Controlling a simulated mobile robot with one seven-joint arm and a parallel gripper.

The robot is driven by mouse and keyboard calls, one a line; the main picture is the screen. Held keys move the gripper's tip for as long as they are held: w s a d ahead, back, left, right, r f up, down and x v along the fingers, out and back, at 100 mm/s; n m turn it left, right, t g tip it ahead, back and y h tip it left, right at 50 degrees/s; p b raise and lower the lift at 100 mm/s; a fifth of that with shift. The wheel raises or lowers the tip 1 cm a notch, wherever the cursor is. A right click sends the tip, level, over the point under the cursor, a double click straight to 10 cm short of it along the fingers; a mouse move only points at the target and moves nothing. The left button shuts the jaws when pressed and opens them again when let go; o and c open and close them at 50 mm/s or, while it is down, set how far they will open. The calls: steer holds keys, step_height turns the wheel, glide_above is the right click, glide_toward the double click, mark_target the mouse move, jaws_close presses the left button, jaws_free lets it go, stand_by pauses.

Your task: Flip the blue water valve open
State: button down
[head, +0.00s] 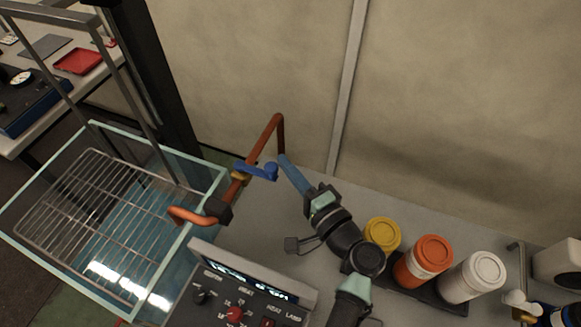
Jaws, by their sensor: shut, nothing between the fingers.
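The blue water valve lever (256,171) sits on a brass valve body (239,177) on a copper pipe (264,138), above the right edge of the glass tank. The lever lies across the pipe and points right to a rounded end. The pipe bends over at the top and has a curved spout at lower left. My gripper (284,159) is shut, its blue fingers angled up and left. The fingertips are just right of the lever's end and overlap the pipe's short right leg in the picture. I cannot tell whether they touch pipe or lever.
A glass tank (211,206) with a wire rack (75,215) and blue water stands left. A control panel (222,293) with knobs is at bottom centre. Yellow (382,233), orange (424,259) and white (474,277) containers stand right of my arm. A wall is behind.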

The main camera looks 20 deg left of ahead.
steer(key=shift+s, duration=0.15)
steer(key=shift+s+m+t+h, duration=0.25)
steer(key=shift+m+t+h, duration=0.15)
steer(key=shift+t, duration=0.1)
